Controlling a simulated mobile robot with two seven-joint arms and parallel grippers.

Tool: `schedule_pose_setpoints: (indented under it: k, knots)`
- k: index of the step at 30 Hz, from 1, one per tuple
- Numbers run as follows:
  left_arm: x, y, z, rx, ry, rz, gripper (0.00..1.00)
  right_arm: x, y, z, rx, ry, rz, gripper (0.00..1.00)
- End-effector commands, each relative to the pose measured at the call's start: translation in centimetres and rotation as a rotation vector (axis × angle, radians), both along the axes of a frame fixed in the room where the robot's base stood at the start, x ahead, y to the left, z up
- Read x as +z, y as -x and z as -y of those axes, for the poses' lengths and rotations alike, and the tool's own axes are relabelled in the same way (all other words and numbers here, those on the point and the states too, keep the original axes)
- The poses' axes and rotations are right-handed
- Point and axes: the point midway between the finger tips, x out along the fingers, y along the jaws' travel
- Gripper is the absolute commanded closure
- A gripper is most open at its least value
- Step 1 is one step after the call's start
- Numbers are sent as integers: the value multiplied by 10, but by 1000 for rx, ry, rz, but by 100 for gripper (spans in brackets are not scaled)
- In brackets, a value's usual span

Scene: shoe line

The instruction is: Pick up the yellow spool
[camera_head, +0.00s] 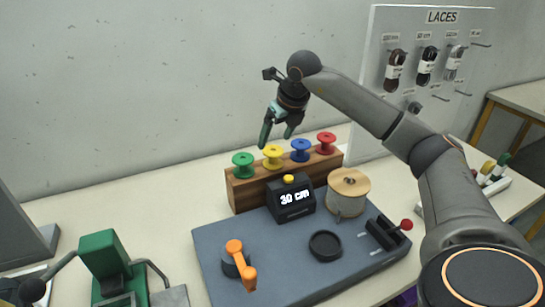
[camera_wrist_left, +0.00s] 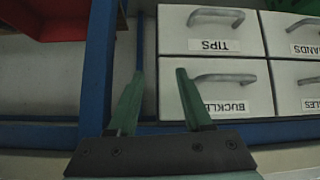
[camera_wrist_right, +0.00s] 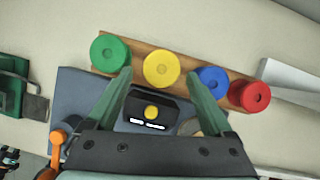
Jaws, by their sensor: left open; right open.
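The yellow spool (camera_head: 273,154) stands on a wooden block (camera_head: 240,194), between the green spool (camera_head: 243,163) and the blue spool (camera_head: 301,150), with the red spool (camera_head: 326,141) at the right end. My right gripper (camera_head: 275,141) is open and empty above the yellow spool, its fingers pointing down. In the right wrist view the yellow spool (camera_wrist_right: 161,69) lies ahead, between and beyond the fingertips (camera_wrist_right: 159,78), not touched. My left gripper (camera_wrist_left: 155,75) is open and empty in the left wrist view, in front of labelled drawers (camera_wrist_left: 210,85). It is not seen in the head view.
A blue-grey base (camera_head: 220,250) in front of the block carries a black "30 cm" display box (camera_head: 291,200), a cord reel (camera_head: 348,190), an orange lever (camera_head: 240,262) and a red-knobbed lever (camera_head: 405,224). A LACES board (camera_head: 440,60) stands behind right. A green device (camera_head: 104,254) is at left.

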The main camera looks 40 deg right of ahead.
Motion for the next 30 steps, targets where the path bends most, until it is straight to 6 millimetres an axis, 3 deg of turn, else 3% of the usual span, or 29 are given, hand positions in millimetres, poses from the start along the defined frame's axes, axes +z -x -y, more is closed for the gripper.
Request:
schedule_pose_setpoints:
  k: [15, 23, 30]
  knots:
    - [7, 0, 0, 0, 0, 0, 50, -54, -16, 5, 1, -1, -1, 14]
    - [7, 0, 0, 0, 0, 0, 50, -57, -17, 5, 1, 1, 1, 14]
    - [7, -1, 0, 0, 0, 1, 50, -57, -17, 5, 1, 1, 1, 40]
